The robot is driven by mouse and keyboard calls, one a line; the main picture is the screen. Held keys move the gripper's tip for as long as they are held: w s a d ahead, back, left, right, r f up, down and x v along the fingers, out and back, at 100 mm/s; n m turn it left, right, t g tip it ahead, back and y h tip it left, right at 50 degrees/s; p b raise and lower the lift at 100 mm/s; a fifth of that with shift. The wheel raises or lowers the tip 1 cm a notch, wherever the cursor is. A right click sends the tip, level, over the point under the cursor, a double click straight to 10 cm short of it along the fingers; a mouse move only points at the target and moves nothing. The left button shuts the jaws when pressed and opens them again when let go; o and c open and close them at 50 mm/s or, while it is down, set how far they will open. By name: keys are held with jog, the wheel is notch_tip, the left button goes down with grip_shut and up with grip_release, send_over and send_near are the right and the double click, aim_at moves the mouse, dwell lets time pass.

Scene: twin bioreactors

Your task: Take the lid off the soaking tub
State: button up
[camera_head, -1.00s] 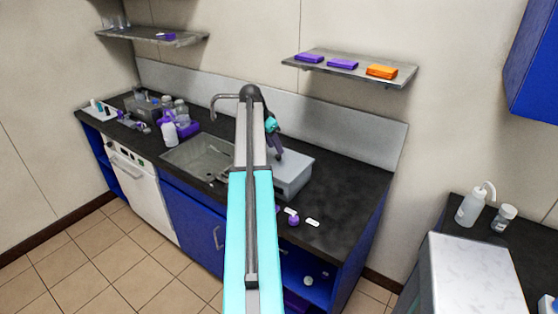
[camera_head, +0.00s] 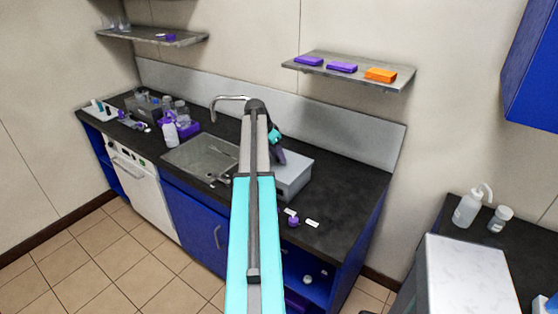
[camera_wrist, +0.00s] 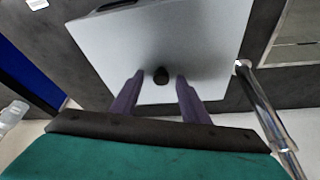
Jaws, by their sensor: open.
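The soaking tub (camera_head: 296,184) is a grey box on the dark counter, right of the sink, partly hidden behind my arm in the head view. Its flat grey lid (camera_wrist: 205,45) fills the middle of the wrist view, with a small black knob (camera_wrist: 161,76) on it. My gripper (camera_wrist: 158,82) is open, with its two purple fingers on either side of the knob. I cannot tell whether the fingers touch the lid. In the head view my gripper (camera_head: 281,157) shows over the lid, partly hidden by the arm.
The sink (camera_head: 200,157) lies left of the tub, and a chrome tap (camera_wrist: 268,120) stands close to my gripper in the wrist view. A purple-capped item (camera_head: 293,221) and small white pieces (camera_head: 312,224) lie near the counter's front edge. A shelf (camera_head: 346,74) hangs above the tub.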

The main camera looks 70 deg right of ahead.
aim_at(277, 157)
jog(key=shift+s+f, duration=0.1)
jog(key=shift+f, duration=0.15)
dwell(0.4)
jog(key=shift+d, duration=0.1)
grip_shut()
jog(key=shift+r, duration=0.15)
jog(key=shift+r+b, duration=0.95)
jog(key=shift+r, duration=0.65)
jog(key=w+a+b, duration=0.2)
jog(key=a, duration=0.5)
jog(key=w+a+r+b, duration=0.1)
jog(key=w+a+b, duration=0.2)
jog(key=a, duration=0.5)
jog(key=shift+r, duration=0.3)
